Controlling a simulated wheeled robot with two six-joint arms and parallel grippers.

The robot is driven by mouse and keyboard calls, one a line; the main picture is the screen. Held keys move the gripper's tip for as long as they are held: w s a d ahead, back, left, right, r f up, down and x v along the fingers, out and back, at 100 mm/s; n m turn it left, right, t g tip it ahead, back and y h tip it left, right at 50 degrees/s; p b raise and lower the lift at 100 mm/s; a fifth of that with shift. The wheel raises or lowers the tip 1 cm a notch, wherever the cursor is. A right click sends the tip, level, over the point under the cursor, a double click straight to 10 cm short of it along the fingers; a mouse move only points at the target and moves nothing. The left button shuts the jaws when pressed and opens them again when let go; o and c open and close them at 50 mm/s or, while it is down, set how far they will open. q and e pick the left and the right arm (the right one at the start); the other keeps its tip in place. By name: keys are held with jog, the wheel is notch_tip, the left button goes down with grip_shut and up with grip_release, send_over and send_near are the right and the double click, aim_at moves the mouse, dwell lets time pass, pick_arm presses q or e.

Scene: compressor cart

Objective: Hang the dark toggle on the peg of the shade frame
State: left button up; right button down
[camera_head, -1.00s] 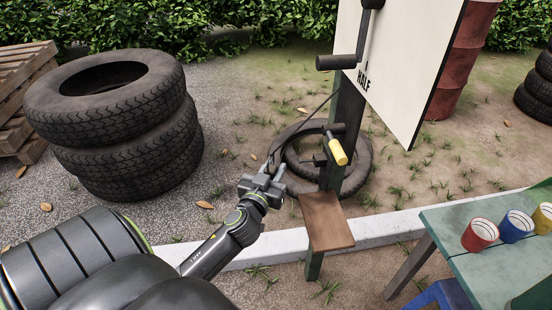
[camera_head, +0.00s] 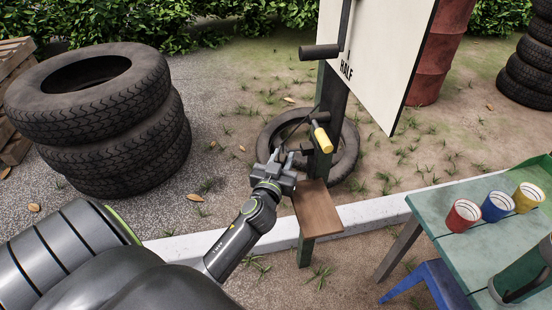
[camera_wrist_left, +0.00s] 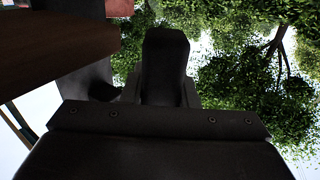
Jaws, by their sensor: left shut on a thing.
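My left gripper (camera_head: 282,158) is shut just left of the post of the shade frame (camera_head: 330,100), above a small brown shelf. The dark toggle is hard to make out in the head view. A dark block (camera_wrist_left: 165,65) between the fingers in the left wrist view seems to be it. A yellow grip (camera_head: 321,138) sits on a dark fitting at the post, a little above and right of my fingertips. A dark horizontal bar (camera_head: 320,52) sticks out higher up. I cannot tell which part is the peg. My right gripper is not in view.
The brown shelf (camera_head: 318,208) is close to my gripper's right. A white board (camera_head: 380,50) hangs on the post. A tyre (camera_head: 345,155) lies behind it, and stacked tyres (camera_head: 105,160) stand left. A green table (camera_head: 455,250) with red, blue and yellow cups is at right.

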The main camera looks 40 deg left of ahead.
pick_arm(q)
jog(key=shift+w+d+f+b, duration=0.3)
jog(key=shift+w+d+b, duration=0.15)
jog(key=shift+w+d, duration=0.25)
jog(key=shift+w+d+f+b, duration=0.25)
jog(key=shift+w+d+b, duration=0.25)
jog(key=shift+w, duration=0.3)
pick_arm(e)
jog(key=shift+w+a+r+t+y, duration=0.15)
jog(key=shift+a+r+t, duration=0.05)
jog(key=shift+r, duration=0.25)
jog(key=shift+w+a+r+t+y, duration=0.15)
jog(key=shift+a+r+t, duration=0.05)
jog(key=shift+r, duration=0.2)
pick_arm(q)
jog(key=o, duration=0.8)
jog(key=shift+o, duration=1.3)
jog(key=shift+s+a, duration=0.1)
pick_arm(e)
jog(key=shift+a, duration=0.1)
